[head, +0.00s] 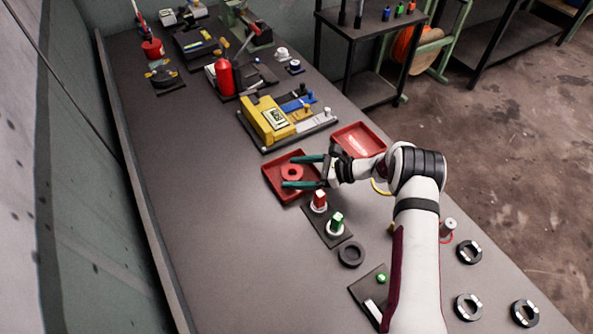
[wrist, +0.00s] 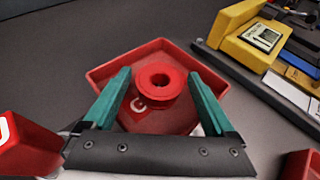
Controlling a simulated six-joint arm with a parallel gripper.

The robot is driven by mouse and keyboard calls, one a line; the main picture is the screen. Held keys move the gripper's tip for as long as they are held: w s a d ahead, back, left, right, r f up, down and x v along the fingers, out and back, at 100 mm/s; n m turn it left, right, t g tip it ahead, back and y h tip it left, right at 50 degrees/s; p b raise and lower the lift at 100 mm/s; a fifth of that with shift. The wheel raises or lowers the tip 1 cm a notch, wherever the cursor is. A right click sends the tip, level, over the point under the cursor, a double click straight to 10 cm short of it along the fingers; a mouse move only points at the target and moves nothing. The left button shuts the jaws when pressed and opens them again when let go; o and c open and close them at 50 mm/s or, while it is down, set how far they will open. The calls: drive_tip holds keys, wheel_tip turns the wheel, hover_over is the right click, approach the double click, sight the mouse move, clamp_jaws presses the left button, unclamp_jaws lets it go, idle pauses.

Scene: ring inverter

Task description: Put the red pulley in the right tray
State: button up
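The red pulley (head: 292,178), a round spool with a centre hole, is inside the walls of the left red tray (head: 274,186) in the head view. It also shows in the wrist view (wrist: 160,98), near the middle of that tray (wrist: 104,76). My gripper (head: 295,171) is open, its two green fingers on either side of the pulley with a gap visible in the head view. In the wrist view my gripper (wrist: 159,76) frames the pulley. I cannot tell the fingers' exact height. The right red tray (head: 366,148) looks empty of parts and is partly hidden by my arm.
A yellow device (head: 268,121) on a dark base stands behind the trays. A red switch (head: 319,200) and a green switch (head: 336,221) stand just in front of the left tray. A black ring (head: 351,255) lies nearer. The table's left side is clear.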

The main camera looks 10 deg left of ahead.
drive_tip(key=shift+o, duration=0.2)
drive_tip(key=shift+r, duration=0.2)
drive_tip(key=v, duration=1.2)
drive_tip(key=s+d+r+n+g+h, duration=0.15)
drive_tip(key=s+r+n+h, duration=0.5)
drive_tip(key=s+r, duration=1.05)
drive_tip(key=s+d+n+h, duration=0.2)
drive_tip(key=s+d+n, duration=0.1)
drive_tip(key=s, duration=0.5)
drive_tip(key=s+d+n+t+h, duration=0.1)
drive_tip(key=s+d+n+h, duration=0.2)
drive_tip(key=s, duration=0.6)
drive_tip(key=shift+s+d+f, duration=0.2)
drive_tip(key=shift+s+d, duration=0.1)
drive_tip(key=shift+d, duration=0.2)
